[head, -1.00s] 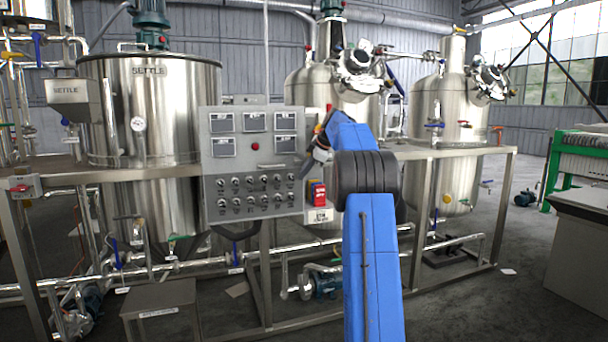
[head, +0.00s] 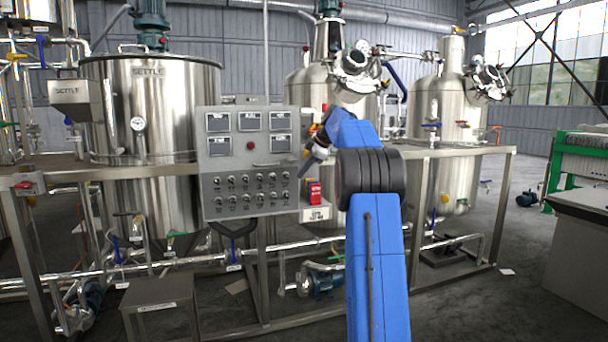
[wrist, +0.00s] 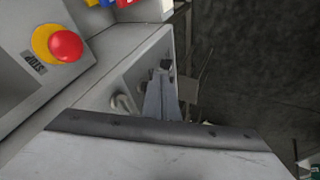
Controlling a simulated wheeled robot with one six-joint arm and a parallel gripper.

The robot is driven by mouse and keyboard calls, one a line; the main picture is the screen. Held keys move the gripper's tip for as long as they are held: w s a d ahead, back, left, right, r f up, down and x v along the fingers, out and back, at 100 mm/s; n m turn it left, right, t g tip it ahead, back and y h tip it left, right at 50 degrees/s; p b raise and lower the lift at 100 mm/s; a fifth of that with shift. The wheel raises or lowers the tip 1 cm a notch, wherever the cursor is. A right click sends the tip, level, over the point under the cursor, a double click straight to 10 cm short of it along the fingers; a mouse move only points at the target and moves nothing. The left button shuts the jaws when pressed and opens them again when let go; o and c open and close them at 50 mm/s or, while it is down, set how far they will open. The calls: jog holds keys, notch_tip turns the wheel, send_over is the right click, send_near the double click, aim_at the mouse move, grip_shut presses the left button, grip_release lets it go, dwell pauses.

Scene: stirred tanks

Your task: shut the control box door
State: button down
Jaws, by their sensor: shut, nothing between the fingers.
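The control box (head: 285,182) is grey, with gauges, a small red button and rows of switches on its front, in the middle of the head view. A box face with a red button on a yellow ring (wrist: 65,45) and a STOP label fills the wrist view's upper left. A grey side wall (wrist: 88,98) runs beside it. I cannot make out which panel is the door or how far it stands open. My gripper (wrist: 162,90) is shut and empty beside this wall; I cannot tell if it touches. In the head view it shows small at the box's right edge, partly hidden by my arm.
A red switch box (head: 314,192) sits at the control box's lower right. A steel frame (head: 420,205) carries pipes, with a large SETTLE tank (head: 170,100) behind on the left. A low steel stand (head: 160,292) is in front.

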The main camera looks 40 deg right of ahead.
jog(key=v, duration=0.8)
jog(key=shift+s+d+r, duration=0.2)
jog(key=shift+d, duration=0.15)
jog(key=s+a+f+m+g, duration=0.1)
jog(key=s+a+f+m, duration=0.1)
jog(key=s+a, duration=0.6)
jog(key=s+a+f+m, duration=0.2)
jog(key=s+a, duration=0.2)
jog(key=a, duration=0.8)
jog(key=s+a+f+m+g, duration=0.1)
jog(key=s+a+f+m, duration=0.1)
jog(key=s+a, duration=0.55)
jog(key=s+a+f+m, duration=0.2)
jog(key=s+a+f, duration=0.2)
jog(key=s+f, duration=0.4)
jog(key=s+a+f+m+h, duration=0.1)
jog(key=s+a+f+m, duration=0.1)
jog(key=s+a+f, duration=0.3)
jog(key=s+a+f+m+h, duration=0.1)
jog(key=s+a+f, duration=0.4)
jog(key=s+f, duration=0.6)
jog(key=s+m, duration=0.1)
jog(key=s, duration=0.3)
jog(key=shift+s+a+f, duration=0.2)
jog(key=shift+s+f, duration=0.05)
jog(key=shift+f, duration=0.05)
